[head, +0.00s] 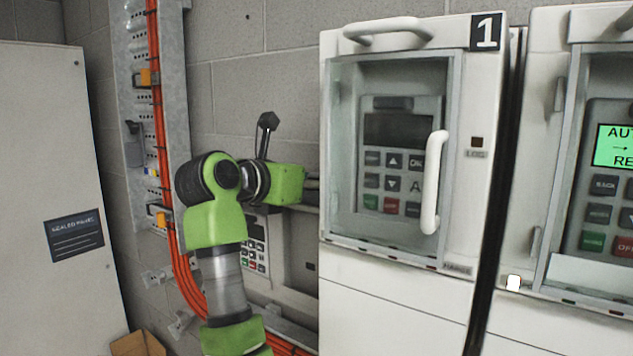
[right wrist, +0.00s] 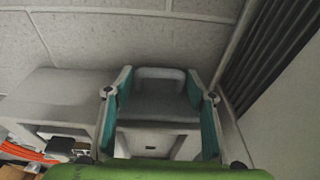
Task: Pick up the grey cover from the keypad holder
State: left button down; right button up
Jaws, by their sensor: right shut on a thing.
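In the right wrist view my right gripper (right wrist: 160,92) has its two teal-padded fingers on either side of a grey piece, which I take for the grey cover (right wrist: 160,106). It is shut on it, with no clear gap at the pads. A white bar-shaped handle (right wrist: 160,73) shows between the fingertips. In the head view a green arm of mine reaches right, to the left edge of cabinet 1 (head: 395,290). Its gripper and the cover are hidden there. A grey keypad (head: 262,262) shows partly behind this arm. I cannot make out the keypad holder clearly. My left gripper is not in view.
Orange cables (head: 161,110) run down a metal rail on the left. A sealed panel (head: 45,160) stands far left. A cardboard box (head: 138,343) sits low left.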

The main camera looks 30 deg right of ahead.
dwell(0.3)
jog(key=shift+r+p, duration=0.9)
jog(key=shift+r, duration=0.4)
